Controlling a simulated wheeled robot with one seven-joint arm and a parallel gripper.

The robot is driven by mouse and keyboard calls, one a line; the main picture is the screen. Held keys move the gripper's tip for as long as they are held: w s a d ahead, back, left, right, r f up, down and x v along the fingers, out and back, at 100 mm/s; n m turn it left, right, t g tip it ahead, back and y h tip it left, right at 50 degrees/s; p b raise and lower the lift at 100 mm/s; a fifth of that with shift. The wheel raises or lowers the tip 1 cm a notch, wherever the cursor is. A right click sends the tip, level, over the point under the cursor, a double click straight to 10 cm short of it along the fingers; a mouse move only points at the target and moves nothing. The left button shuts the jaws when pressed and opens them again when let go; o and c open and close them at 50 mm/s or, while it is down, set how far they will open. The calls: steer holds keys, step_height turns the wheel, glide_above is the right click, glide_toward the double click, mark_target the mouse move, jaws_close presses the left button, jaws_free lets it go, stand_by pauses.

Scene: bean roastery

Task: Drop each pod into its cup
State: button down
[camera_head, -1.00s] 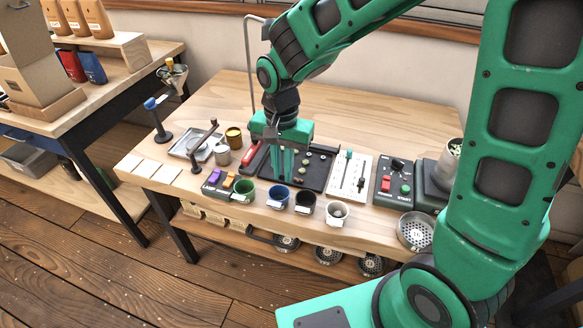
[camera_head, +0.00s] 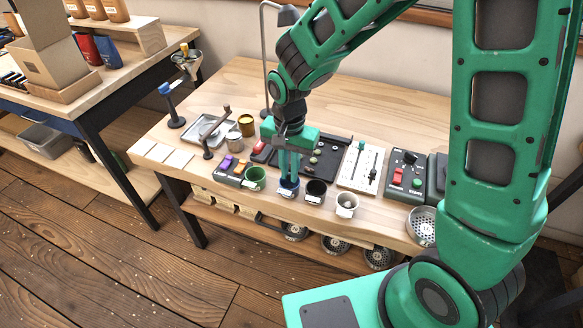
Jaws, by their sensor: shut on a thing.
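My gripper (camera_head: 288,178) points straight down at the blue cup (camera_head: 287,191), its fingertips at or just inside the rim. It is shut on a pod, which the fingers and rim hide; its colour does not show. The green cup (camera_head: 254,178) stands to the left. The black cup (camera_head: 316,192) and the white cup (camera_head: 346,204) stand to the right, all upright along the table's front with small tags. Several small pods sit on the black tray (camera_head: 335,147) behind the cups. The white cup has something dark inside; I cannot tell what.
A switch box (camera_head: 231,170) stands left of the green cup. A white slider panel (camera_head: 360,167) and a control box with a red switch (camera_head: 405,177) stand right of the tray. A metal strainer (camera_head: 422,224) is at the front right. The table's back (camera_head: 240,85) is clear.

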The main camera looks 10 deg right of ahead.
stand_by(0.3)
steer(key=c, duration=1.7)
jaws_free()
steer(key=shift+r, duration=0.15)
step_height(320, 180, up, 10)
steer(key=shift+w+r, duration=0.1)
steer(key=shift+r, duration=0.15)
